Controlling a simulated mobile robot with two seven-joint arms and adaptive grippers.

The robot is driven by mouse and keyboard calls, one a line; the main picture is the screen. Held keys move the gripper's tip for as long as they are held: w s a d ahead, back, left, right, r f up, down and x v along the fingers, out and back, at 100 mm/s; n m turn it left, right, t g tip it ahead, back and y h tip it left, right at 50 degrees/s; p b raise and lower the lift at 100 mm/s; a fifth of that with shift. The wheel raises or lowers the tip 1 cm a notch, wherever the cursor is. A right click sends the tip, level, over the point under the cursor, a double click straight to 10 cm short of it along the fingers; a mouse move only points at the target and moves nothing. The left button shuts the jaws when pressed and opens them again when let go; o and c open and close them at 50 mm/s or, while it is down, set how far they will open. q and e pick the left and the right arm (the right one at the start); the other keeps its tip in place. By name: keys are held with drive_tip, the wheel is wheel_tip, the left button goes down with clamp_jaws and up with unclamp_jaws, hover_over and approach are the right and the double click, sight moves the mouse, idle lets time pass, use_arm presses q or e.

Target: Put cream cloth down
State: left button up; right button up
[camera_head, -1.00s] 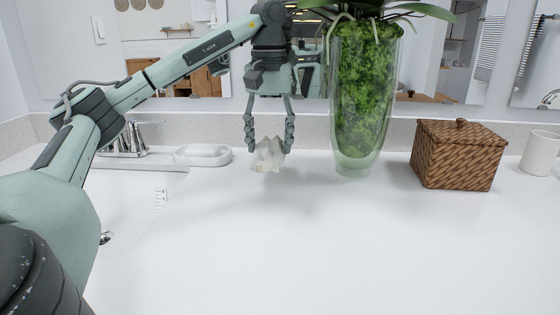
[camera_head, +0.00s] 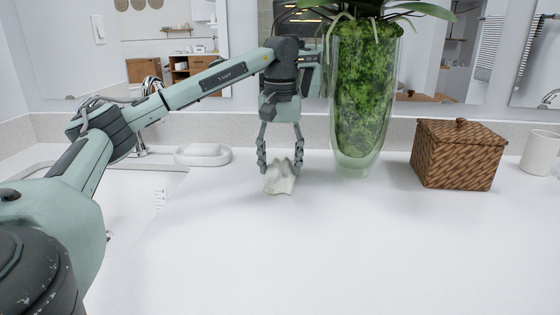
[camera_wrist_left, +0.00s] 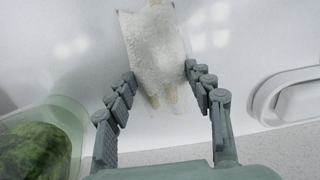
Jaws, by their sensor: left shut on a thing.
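The cream cloth (camera_head: 279,178) is a small crumpled piece at the fingertips of my left gripper (camera_head: 280,167), low over the white counter. I cannot tell whether its lower edge touches the counter. In the left wrist view the cloth (camera_wrist_left: 155,50) hangs beyond and between the fingers of my left gripper (camera_wrist_left: 160,85). The left fingers are shut on it, pointing down. My right gripper is in neither view.
A tall glass vase (camera_head: 362,100) with green filling stands right of my left gripper. A wicker box (camera_head: 458,154) and a white cup (camera_head: 541,152) are farther right. A white soap dish (camera_head: 203,155) and sink lie left. The front counter (camera_head: 350,250) is clear.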

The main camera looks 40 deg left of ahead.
sight(280, 165)
use_arm(q)
drive_tip(key=o, duration=1.1)
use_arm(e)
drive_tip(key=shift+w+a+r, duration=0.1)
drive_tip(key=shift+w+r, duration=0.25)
use_arm(q)
drive_tip(key=shift+r, duration=6.15)
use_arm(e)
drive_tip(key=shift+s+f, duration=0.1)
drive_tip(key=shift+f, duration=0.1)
